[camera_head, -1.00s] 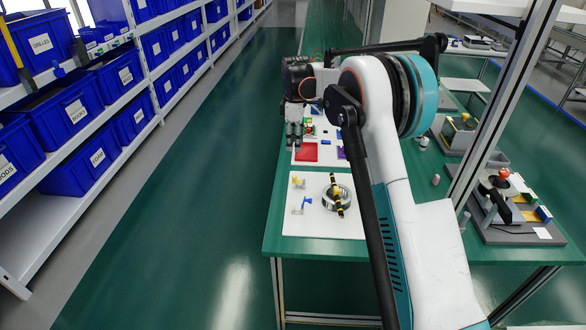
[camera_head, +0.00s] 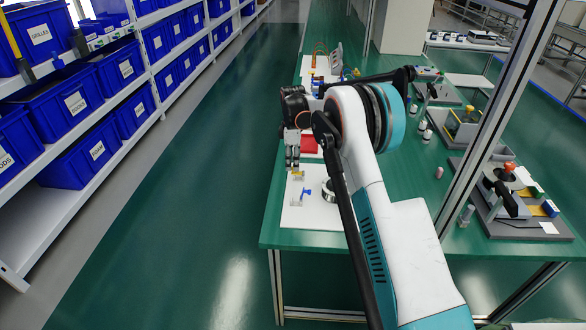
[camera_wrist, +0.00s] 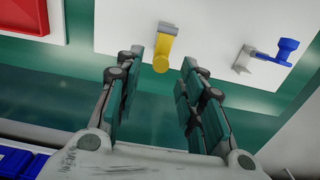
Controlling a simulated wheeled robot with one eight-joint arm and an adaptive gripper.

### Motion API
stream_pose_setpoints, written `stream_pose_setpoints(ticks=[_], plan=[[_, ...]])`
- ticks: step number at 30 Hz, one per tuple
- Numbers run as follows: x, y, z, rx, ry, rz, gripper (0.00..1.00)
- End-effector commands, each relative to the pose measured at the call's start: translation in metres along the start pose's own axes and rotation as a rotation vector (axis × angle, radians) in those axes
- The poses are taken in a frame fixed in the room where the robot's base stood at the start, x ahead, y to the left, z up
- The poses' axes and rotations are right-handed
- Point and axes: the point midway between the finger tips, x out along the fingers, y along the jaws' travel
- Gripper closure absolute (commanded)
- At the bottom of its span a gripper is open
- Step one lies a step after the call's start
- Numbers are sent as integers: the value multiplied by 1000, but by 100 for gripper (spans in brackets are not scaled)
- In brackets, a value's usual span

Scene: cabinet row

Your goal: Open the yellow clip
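The yellow clip (camera_wrist: 164,48) is fixed on the white board (camera_wrist: 215,25). It stands near the top middle of the wrist view, with its round yellow end toward my gripper. My gripper (camera_wrist: 163,75) is open and empty, and in that view the clip shows between and just beyond its two fingertips. I cannot tell whether the fingers touch it. In the head view my gripper (camera_head: 292,162) hangs over the left edge of the board, and the yellow clip (camera_head: 298,175) is partly hidden just below it.
A blue clip (camera_wrist: 287,50) is on the same board, right of the yellow one. A red tray (camera_wrist: 22,15) is at the upper left. A metal ring (camera_head: 329,191) is partly hidden by my arm. Blue bins (camera_head: 118,65) line shelves across the open aisle.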

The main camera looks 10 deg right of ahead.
Motion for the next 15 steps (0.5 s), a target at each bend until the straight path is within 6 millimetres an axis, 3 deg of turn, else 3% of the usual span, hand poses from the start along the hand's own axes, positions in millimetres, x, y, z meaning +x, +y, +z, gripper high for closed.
stream_pose_setpoints(ticks=[6, 15], plan=[[19, 0, 0, 0, 0, 0, 64], [21, 0, 0, 0, 0, 0, 64]])
